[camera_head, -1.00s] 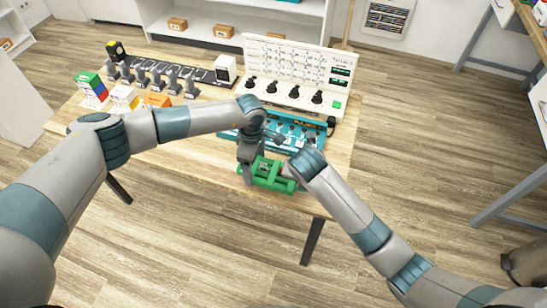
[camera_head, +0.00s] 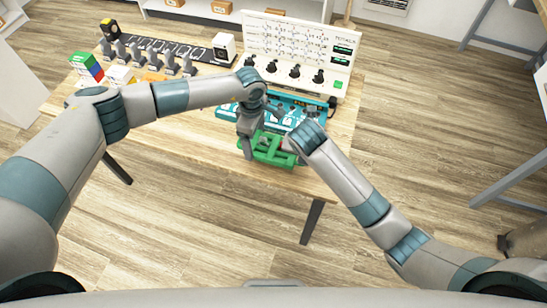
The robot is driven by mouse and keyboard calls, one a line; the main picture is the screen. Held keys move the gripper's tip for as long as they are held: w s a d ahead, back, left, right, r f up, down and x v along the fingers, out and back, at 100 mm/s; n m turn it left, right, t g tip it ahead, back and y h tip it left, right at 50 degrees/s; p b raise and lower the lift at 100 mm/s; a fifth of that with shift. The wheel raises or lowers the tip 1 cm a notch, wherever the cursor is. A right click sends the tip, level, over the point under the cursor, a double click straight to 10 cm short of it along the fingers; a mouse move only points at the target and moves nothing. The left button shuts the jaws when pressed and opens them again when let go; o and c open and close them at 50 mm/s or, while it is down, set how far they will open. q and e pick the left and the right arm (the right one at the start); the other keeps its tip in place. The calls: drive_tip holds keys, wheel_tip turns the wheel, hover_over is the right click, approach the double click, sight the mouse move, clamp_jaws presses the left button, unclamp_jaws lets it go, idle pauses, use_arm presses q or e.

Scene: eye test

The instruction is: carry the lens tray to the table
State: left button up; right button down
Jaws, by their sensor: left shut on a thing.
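A green tray-like holder (camera_head: 270,154), which I take to be the lens tray, is at the front right of the wooden table (camera_head: 185,139). I cannot tell whether it rests on the table top or is just above it. My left gripper (camera_head: 248,152) points down at its left end and is shut on it. My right gripper (camera_head: 291,146) is at its right end, mostly hidden behind my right wrist, so its fingers do not show clearly. The inside of the green holder is partly covered by my arms.
A teal case (camera_head: 232,113) lies just behind the green holder. A white panel with black knobs (camera_head: 301,50) stands behind that. A black rack of devices (camera_head: 150,52) and coloured blocks (camera_head: 87,67) are at the left. Floor is free right of the table.

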sight(305, 168)
use_arm(q)
drive_tip(key=shift+a+f+b, duration=0.1)
drive_tip(key=shift+f+b, duration=2)
drive_tip(key=shift+f, duration=0.25)
use_arm(e)
drive_tip(key=shift+w+d+f, duration=0.1)
drive_tip(key=shift+f, duration=2.05)
use_arm(q)
drive_tip(key=o, duration=1.2)
drive_tip(key=shift+r, duration=0.15)
use_arm(e)
drive_tip(key=c, duration=1.8)
unclamp_jaws()
use_arm(q)
drive_tip(key=shift+r, duration=0.15)
drive_tip(key=shift+r, duration=0.6)
wheel_tip(305, 168, up, 11)
drive_tip(key=shift+f, duration=0.2)
use_arm(e)
drive_tip(key=shift+r, duration=0.15)
drive_tip(key=v, duration=0.7)
drive_tip(key=shift+r, duration=0.1)
